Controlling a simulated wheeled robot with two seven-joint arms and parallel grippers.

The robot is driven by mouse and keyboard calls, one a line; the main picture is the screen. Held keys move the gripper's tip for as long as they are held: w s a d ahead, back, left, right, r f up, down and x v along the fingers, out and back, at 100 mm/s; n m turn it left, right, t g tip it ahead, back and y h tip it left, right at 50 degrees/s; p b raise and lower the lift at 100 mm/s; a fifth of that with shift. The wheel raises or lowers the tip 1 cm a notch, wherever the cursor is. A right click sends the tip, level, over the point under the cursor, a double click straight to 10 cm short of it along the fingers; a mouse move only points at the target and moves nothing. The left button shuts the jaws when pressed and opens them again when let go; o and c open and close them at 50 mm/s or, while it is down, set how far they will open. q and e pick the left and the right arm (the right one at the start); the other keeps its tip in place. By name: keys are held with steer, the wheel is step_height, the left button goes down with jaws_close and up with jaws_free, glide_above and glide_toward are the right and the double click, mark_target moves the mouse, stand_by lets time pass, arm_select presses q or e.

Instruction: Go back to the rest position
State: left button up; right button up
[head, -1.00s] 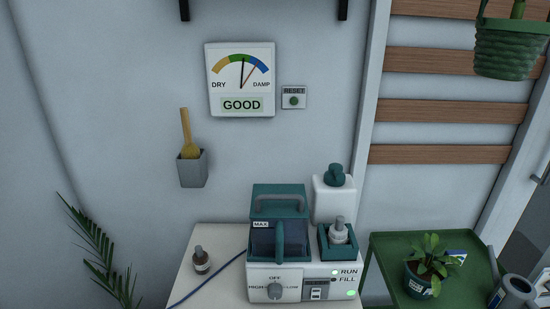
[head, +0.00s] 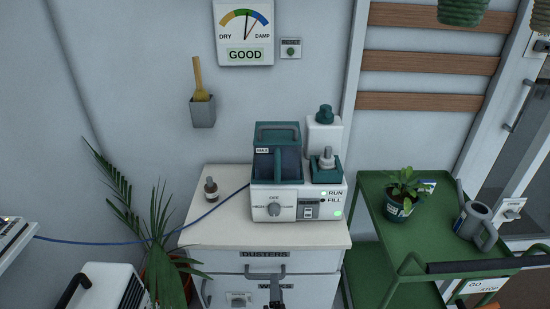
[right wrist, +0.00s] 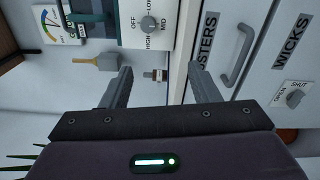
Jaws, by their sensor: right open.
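My right gripper (head: 276,290) shows at the bottom edge of the head view, in front of the white cabinet's drawers. In the right wrist view its two fingers (right wrist: 160,72) are apart with nothing between them. Behind them are the cabinet front and the humidifier's dial, seen turned sideways. The teal and white humidifier (head: 270,202) stands on the cabinet top (head: 215,232), its green light lit. The gripper is apart from it. My left gripper is in neither current view.
A green cart (head: 400,238) with a potted plant (head: 402,190) and a grey watering can (head: 474,222) stands at right. A blue cord (head: 110,242) runs left. A palm (head: 125,208) and a white box (head: 100,288) stand at lower left.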

steer(key=s+d+f+m+g, duration=0.2)
steer(key=s+d+f+g, duration=0.15)
steer(key=f, duration=0.55)
steer(key=s+d+f+m+g, duration=0.2)
steer(key=s+d+f+m, duration=0.15)
steer(key=f, duration=0.65)
steer(key=s+d+f+m+g, duration=0.25)
steer(key=d+f, duration=0.25)
steer(key=f, duration=0.4)
steer(key=s+d+f+m+g, duration=0.3)
steer(key=s+f, duration=0.1)
steer(key=s, duration=0.5)
steer(key=s+d+f+m+g, duration=0.3)
steer(key=s+d+f, duration=0.1)
steer(key=s, duration=0.4)
steer(key=s+d+f+m+g, duration=0.3)
steer(key=s+f, duration=0.3)
steer(key=s, duration=0.3)
steer(key=shift+s+d+m, duration=0.3)
steer(key=shift+s+d, duration=0.05)
